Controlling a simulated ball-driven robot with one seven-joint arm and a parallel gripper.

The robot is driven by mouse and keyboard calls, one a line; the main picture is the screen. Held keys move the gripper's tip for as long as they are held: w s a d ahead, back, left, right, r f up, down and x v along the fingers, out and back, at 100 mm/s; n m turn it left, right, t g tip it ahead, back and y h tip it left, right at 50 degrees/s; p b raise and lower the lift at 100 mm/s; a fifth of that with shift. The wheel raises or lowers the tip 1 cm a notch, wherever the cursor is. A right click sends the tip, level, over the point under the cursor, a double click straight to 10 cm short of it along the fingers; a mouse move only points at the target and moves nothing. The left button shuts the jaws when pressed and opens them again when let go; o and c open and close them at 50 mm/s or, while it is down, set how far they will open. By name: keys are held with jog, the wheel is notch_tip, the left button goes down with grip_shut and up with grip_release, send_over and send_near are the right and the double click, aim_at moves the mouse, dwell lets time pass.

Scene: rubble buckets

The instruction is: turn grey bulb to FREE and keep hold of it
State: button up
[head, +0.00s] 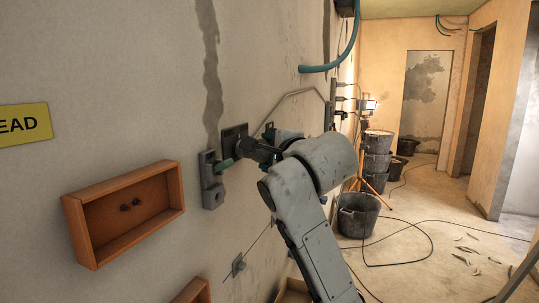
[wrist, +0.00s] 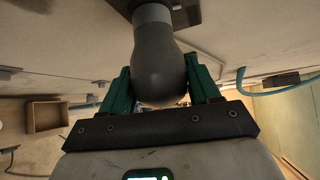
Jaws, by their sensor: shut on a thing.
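The grey bulb (wrist: 160,72) fills the space between my gripper's two green fingers in the wrist view. It is dark grey and rounded, with a lighter grey neck (wrist: 153,14) that runs up to a dark square plate on the wall. My gripper (wrist: 160,78) is shut on the bulb, one finger on each side. In the head view my gripper (head: 245,149) is at the wall in front of the dark plate (head: 233,132), and the bulb is largely hidden there. No FREE marking is readable in either view, so I cannot tell the bulb's turned position.
A grey wall fitting (head: 211,181) sits just left of my gripper. An orange open box (head: 80,232) juts from the wall lower left. A bent grey pipe (head: 292,95) runs above. Black buckets (head: 358,215), a tripod lamp (head: 368,104) and floor cables stand to the right.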

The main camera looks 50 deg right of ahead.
jog(key=shift+w+a+f+b, duration=0.1)
jog(key=shift+f+b, duration=0.05)
jog(key=shift+b, duration=0.3)
jog(key=shift+w+n+t+h+b, duration=0.1)
jog(key=shift+n+t+h+b, duration=0.4)
jog(key=shift+n+t+b, duration=1.55)
jog(key=shift+m+g+b, duration=0.35)
jog(key=shift+g+b, duration=0.1)
jog(key=shift+b, duration=0.3)
jog(key=shift+a+b, duration=0.1)
jog(key=shift+b, duration=0.45)
jog(key=shift+w+n+t+b, duration=0.1)
jog(key=shift+n+t+b, duration=1.5)
jog(key=shift+n+b, duration=0.75)
